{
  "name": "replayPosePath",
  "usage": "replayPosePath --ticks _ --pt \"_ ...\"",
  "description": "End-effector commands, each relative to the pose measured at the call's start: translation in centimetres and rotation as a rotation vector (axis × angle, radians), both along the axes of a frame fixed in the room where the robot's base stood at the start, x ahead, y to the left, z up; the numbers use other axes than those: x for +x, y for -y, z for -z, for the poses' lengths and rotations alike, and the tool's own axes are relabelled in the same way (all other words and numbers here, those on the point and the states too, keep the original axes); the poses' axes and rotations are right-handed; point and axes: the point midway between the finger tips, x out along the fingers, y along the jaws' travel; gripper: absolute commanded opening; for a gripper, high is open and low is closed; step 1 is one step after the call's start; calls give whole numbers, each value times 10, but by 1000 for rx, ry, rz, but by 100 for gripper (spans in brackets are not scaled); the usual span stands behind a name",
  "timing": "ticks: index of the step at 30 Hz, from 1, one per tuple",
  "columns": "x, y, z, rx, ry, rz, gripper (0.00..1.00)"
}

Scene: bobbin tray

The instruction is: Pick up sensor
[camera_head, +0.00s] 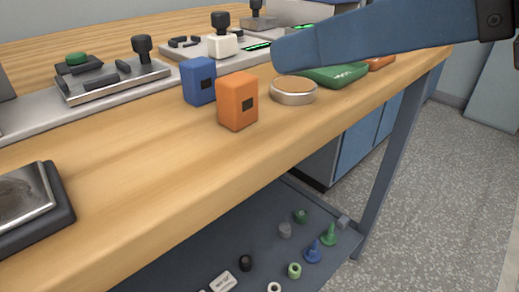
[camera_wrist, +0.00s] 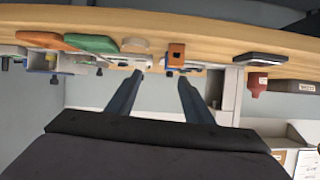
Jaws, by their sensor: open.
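No part is plainly marked as the sensor. I cannot tell which one the task means. In the wrist view, which looks upside down, the orange block (camera_wrist: 176,50) shows beyond my fingertips.
A round wood-topped disc (camera_head: 294,91) sits right of the orange block, with a green item (camera_head: 338,76) beyond. A dark-rimmed tray (camera_head: 62,197) lies front left. Fixtures (camera_head: 110,80) line the back. A lower shelf (camera_head: 180,268) holds small parts. The bench's front middle is clear.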

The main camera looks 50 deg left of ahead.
Motion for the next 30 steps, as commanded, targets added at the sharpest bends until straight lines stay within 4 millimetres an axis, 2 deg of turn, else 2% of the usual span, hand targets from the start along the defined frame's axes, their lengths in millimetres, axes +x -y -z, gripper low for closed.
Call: replayPosePath --ticks 1,8,30 --pt "-9 1 8 11 18 -24 47" --pt "-27 4 6 32 54 -74 47" --pt "-29 -15 13 32 54 -75 47"
